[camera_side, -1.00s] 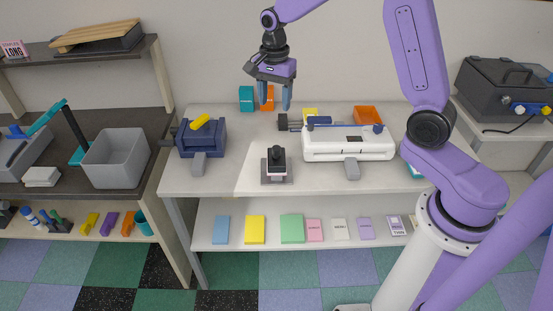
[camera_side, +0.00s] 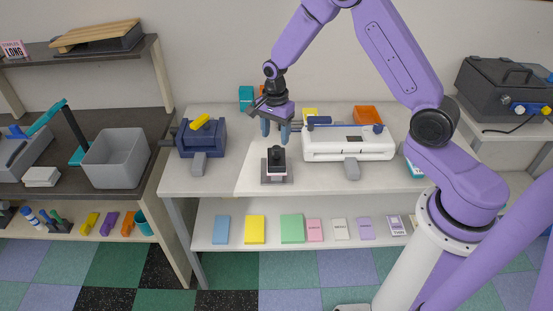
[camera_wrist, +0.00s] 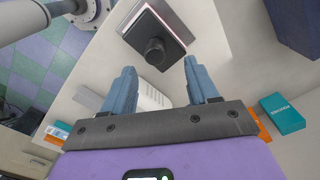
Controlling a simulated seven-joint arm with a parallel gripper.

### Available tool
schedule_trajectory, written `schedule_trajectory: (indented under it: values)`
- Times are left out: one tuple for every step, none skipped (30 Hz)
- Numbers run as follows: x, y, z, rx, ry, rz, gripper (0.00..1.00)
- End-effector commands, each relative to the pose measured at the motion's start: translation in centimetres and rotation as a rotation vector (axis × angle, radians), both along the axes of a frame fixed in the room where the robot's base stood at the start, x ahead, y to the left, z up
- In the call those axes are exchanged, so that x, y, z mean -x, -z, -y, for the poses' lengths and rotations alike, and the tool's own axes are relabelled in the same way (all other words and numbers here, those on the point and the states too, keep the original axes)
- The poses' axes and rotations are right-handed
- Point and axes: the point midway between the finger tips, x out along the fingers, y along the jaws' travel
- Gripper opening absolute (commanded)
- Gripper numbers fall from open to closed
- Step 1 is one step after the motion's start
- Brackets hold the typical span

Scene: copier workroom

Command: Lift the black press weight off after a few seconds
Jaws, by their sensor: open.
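The black press weight (camera_side: 276,158) has a knob on top and sits upright on a grey plate (camera_side: 287,179) near the front of the white table. Something thin and pinkish shows under the weight. In the wrist view the weight (camera_wrist: 140,28) is at the top, its round knob pointing toward the camera. My gripper (camera_side: 275,137) is open and empty, above and a little behind the weight, not touching it. In the wrist view my gripper's two fingers (camera_wrist: 158,78) are spread apart, with the knob just beyond the gap between them.
A white machine (camera_side: 345,147) stands close on the right of the weight. A dark blue machine (camera_side: 203,140) with a yellow handle stands on the left. A teal box (camera_side: 246,97) and an orange tray (camera_side: 367,115) are at the back. The table left of the weight is clear.

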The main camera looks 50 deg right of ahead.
Motion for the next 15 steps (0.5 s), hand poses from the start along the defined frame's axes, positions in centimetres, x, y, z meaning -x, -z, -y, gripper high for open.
schedule_trajectory:
  values:
    - [0.0,0.2,0.0,0.000,0.000,0.000,0.59]
    - [0.0,0.3,0.0,0.000,-0.001,0.000,0.59]
    - [0.1,0.6,-0.1,0.000,-0.001,0.000,0.59]
    - [0.1,0.8,-0.1,0.000,-0.001,0.000,0.59]
    - [0.3,1.2,-0.1,0.000,-0.001,-0.002,0.59]
    - [0.4,1.7,-0.1,0.001,0.000,-0.003,0.59]
    - [0.5,2.1,-0.2,0.000,0.000,-0.002,0.59]
    - [0.7,2.6,-0.2,0.001,0.000,-0.004,0.59]
    - [0.8,3.2,-0.3,0.001,-0.001,-0.003,0.59]
    - [0.9,3.6,-0.3,0.001,-0.001,-0.003,0.59]
    - [0.8,4.0,-0.3,0.001,-0.001,-0.003,0.59]
    - [0.8,4.4,-0.3,0.000,0.000,-0.001,0.59]
    - [0.8,4.7,-0.3,0.000,0.000,-0.001,0.59]
    - [0.8,4.9,-0.3,0.000,0.000,-0.001,0.59]
    - [0.7,5.1,-0.3,0.000,0.000,0.000,0.59]
